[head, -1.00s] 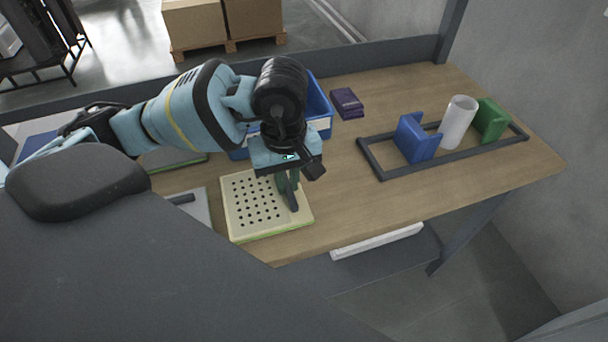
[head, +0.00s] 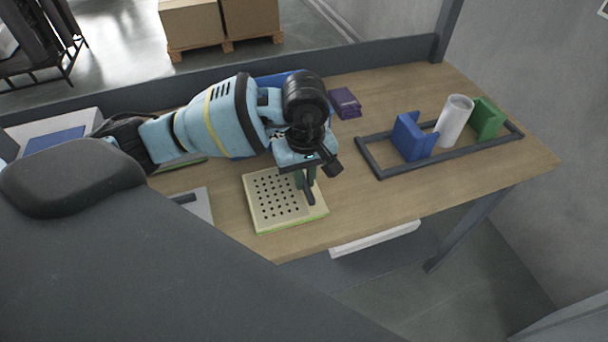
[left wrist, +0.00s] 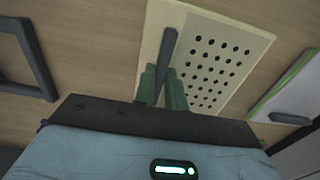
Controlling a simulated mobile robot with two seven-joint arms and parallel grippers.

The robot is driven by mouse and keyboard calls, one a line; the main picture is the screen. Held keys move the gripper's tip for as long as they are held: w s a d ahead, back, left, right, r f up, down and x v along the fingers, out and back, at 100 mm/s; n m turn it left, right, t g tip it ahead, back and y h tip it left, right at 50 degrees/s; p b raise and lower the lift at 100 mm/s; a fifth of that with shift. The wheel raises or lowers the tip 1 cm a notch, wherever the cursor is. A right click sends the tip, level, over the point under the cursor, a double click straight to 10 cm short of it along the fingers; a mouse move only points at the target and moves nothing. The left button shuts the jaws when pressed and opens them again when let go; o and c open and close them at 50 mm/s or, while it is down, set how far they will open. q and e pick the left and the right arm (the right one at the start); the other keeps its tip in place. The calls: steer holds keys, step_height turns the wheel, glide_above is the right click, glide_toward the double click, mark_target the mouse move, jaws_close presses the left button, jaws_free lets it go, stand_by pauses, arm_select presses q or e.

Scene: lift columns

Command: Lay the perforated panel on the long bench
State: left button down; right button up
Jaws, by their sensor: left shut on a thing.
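The perforated panel (head: 272,208) is a cream square plate with rows of dark holes, a green lower edge and a dark bar handle. It is over the front middle of the wooden bench (head: 400,195). I cannot tell whether it touches the bench top. My left gripper (head: 306,181) points down and is shut on the panel's handle. In the left wrist view, the green fingers (left wrist: 162,88) lie on both sides of the dark handle, and the panel (left wrist: 205,62) extends beyond them. My right gripper is not in view.
A dark frame (head: 385,172) holds a blue block (head: 411,138), a white cylinder (head: 453,120) and a green block (head: 487,118). A purple block (head: 345,103) and a partly hidden blue bin (head: 278,79) are farther back. A grey plate (head: 200,205) lies left. Bare wood lies right of the panel.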

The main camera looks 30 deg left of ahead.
arm_select(q)
steer(key=shift+f, duration=0.15)
steer(key=c, duration=1.5)
jaws_free()
steer(key=shift+o, duration=0.2)
step_height(320, 180, up, 12)
